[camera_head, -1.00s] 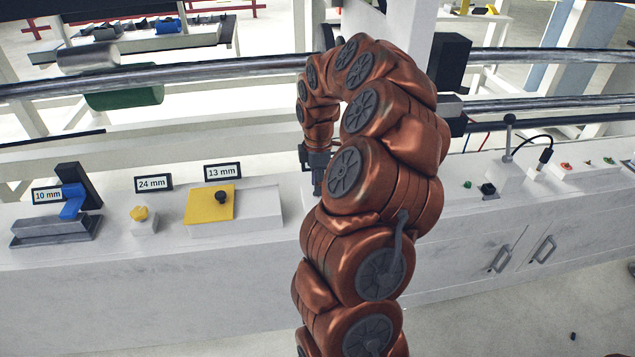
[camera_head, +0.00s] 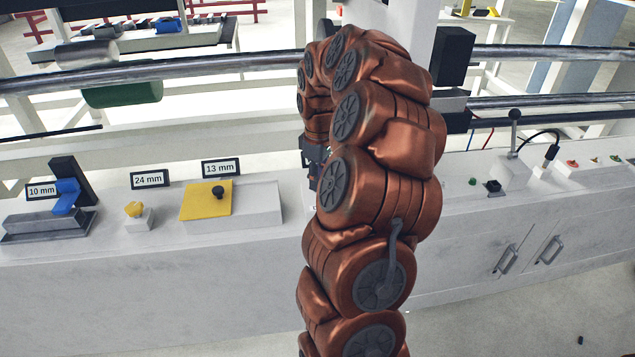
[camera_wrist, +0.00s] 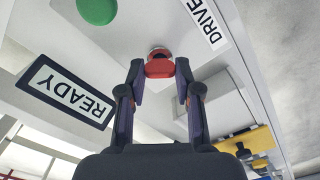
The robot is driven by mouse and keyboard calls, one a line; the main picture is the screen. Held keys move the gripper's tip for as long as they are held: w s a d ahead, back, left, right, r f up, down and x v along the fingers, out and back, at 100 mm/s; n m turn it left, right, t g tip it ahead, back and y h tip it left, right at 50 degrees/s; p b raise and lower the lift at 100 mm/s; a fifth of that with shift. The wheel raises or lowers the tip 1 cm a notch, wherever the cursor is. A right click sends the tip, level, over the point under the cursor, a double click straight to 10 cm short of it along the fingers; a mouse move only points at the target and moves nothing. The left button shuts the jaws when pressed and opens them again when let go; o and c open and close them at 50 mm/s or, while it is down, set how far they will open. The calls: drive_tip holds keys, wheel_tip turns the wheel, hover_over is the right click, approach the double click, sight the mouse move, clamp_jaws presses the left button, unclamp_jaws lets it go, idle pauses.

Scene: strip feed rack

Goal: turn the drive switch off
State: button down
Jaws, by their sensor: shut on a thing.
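A small red knob (camera_wrist: 160,64) on a metal collar sits on a pale panel in the wrist view, beside the DRIVE label (camera_wrist: 204,20). I take this knob for the drive switch. The fingers of my gripper (camera_wrist: 160,74) stand on either side of it, closed on it at the tips. The knob's exact turned position cannot be told. In the head view my gripper (camera_head: 314,163) is partly covered by my copper arm, and the knob is hidden there.
A green round part (camera_wrist: 97,9) and the READY label (camera_wrist: 66,92) are near the knob. A yellow plate with a black knob (camera_head: 207,200), a yellow knob (camera_head: 134,209) and a blue clamp (camera_head: 66,197) line the counter's left. A black-knobbed lever (camera_head: 515,117) stands right.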

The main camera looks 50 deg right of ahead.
drive_tip(key=m+b, duration=0.2)
drive_tip(key=m, duration=0.3)
drive_tip(key=shift+d+m, duration=0.1)
drive_tip(key=shift+m, duration=0.2)
drive_tip(key=shift+m+b, duration=0.65)
drive_tip(key=shift+m, duration=1.65)
drive_tip(key=c, duration=0.8)
unclamp_jaws()
drive_tip(key=shift+r, duration=0.1)
wheel_tip(320, 180, up, 12)
